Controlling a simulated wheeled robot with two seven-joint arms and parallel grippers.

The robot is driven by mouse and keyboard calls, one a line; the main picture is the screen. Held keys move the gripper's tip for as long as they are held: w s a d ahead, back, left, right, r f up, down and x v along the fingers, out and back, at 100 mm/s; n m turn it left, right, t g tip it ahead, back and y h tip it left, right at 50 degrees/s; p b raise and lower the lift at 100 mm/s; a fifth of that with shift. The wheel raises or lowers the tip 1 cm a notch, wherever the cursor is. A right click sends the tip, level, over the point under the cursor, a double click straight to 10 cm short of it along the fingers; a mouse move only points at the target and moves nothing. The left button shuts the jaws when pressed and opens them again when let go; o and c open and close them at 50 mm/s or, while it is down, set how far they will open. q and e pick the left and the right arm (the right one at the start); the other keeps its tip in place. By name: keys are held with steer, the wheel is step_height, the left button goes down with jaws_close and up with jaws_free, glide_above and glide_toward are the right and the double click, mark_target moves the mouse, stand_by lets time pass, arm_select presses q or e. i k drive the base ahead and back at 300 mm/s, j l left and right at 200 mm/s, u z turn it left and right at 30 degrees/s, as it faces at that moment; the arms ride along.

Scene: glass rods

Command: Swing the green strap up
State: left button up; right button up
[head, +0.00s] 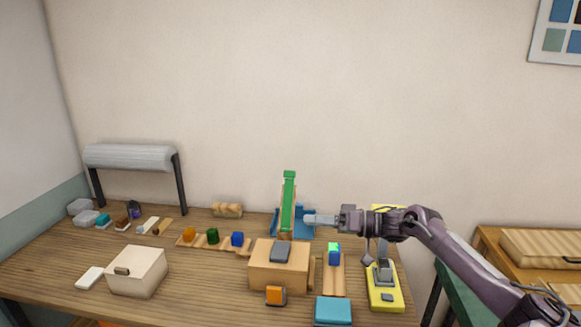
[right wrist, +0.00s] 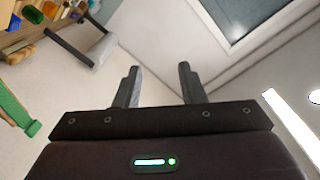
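The green strap (head: 288,203) stands nearly upright above the wooden block at the middle of the table, in front of a blue stand (head: 276,222). In the right wrist view the green strap (right wrist: 14,108) shows at the left edge, outside the fingers. My left gripper is not in view.
A wooden box (head: 267,273) with a grey piece on top stands in front of the strap. A yellow base (head: 386,296) with a grey lever lies under my right arm. Coloured blocks sit on a wooden rail (head: 222,245) to the left. A grey roller (head: 130,156) stands at back left.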

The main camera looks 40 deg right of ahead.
mark_target(289, 184)
steer(key=i+l, duration=0.25)
steer(key=l, duration=0.15)
steer(key=i+l, duration=0.3)
steer(key=l, duration=0.15)
steer(key=i+l, duration=0.25)
steer(key=l, duration=0.15)
steer(key=i+l, duration=0.3)
steer(key=l, duration=0.1)
